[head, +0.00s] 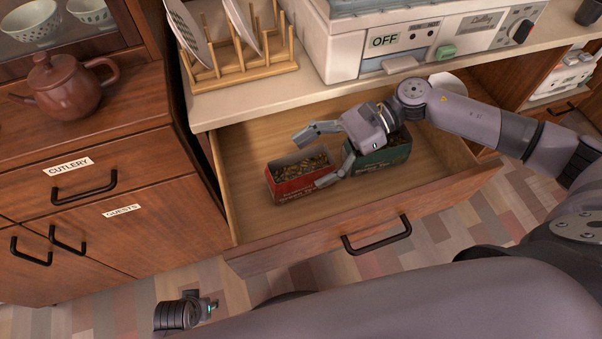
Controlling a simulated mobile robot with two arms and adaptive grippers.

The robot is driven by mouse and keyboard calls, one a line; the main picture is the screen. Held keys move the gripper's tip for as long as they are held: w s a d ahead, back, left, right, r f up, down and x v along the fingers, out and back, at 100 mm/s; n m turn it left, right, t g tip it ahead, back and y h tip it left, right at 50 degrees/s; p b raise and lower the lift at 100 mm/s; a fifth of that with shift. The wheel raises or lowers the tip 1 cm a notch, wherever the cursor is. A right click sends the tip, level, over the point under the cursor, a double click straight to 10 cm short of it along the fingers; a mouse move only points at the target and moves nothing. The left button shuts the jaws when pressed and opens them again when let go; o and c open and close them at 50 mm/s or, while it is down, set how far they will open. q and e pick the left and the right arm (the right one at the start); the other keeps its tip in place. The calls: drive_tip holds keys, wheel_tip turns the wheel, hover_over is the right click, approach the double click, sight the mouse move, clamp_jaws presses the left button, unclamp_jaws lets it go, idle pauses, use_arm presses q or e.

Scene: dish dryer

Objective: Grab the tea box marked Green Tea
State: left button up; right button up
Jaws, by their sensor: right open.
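My right gripper (318,158) is open inside the pulled-out drawer, its two fingers spread over and beside the red box. The red tea box (296,187) is open-topped and filled with brown contents; its front lettering is too small to read surely. The green tea box (377,158) stands to its right, also filled, partly hidden behind my right gripper and wrist. I cannot tell whether the fingers touch the red box. A dark part of my left arm end (184,312) shows low at the left; its fingers cannot be made out.
The drawer (262,222) has bare room at its left and right. A dish rack (240,72) with plates and a machine marked OFF (384,40) stand on the counter above. A brown teapot (68,88) sits on the left cabinet.

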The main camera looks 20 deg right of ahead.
sight(298, 168)
drive_tip(key=x, duration=0.3)
drive_tip(key=shift+s+a+f, duration=0.1)
drive_tip(key=shift+s+a, duration=0.05)
drive_tip(key=shift+a, duration=0.2)
use_arm(q)
drive_tip(key=shift+s+f, duration=0.3)
drive_tip(key=shift+f, duration=0.2)
drive_tip(key=shift+s+f, duration=0.25)
drive_tip(key=shift+f, duration=0.25)
use_arm(e)
drive_tip(key=shift+c, duration=0.5)
drive_tip(key=c, duration=1.2)
